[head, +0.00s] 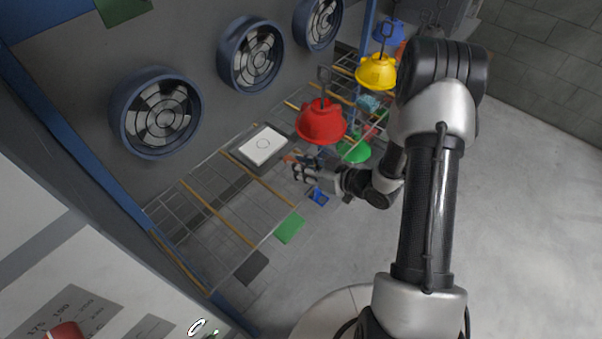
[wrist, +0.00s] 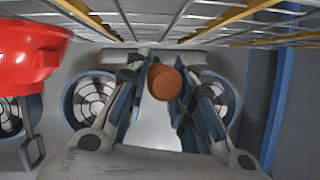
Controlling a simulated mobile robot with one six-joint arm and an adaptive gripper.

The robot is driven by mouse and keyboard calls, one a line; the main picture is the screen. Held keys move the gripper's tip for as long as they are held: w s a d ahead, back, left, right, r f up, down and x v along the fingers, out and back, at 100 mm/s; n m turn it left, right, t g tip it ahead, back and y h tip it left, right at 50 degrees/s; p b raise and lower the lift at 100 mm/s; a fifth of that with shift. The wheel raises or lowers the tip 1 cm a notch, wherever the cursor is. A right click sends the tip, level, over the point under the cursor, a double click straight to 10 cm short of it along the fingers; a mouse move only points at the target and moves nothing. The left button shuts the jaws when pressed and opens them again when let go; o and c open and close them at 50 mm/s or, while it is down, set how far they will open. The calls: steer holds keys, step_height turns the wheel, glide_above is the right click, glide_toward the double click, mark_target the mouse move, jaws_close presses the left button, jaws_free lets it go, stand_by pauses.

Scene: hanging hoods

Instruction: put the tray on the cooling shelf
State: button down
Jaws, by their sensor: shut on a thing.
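The wire cooling shelf (head: 215,205) has ochre bars and shows along the top of the wrist view (wrist: 255,30). The tray overlaps its far part; I cannot tell whether they touch.
A red hood (head: 322,122) hangs close to the right of the tray and shows large at left in the wrist view (wrist: 30,50). A yellow hood (head: 376,71) hangs beyond. Round fans (head: 160,115) line the wall. The shelf's left part looks empty.

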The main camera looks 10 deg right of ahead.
step_height(320, 180, down, 3)
steer(key=shift+w+r+b, duration=0.1)
steer(key=shift+r+b, duration=0.1)
steer(key=shift+b, duration=0.1)
steer(key=c, duration=1.4)
jaws_free()
steer(key=shift+o, duration=0.2)
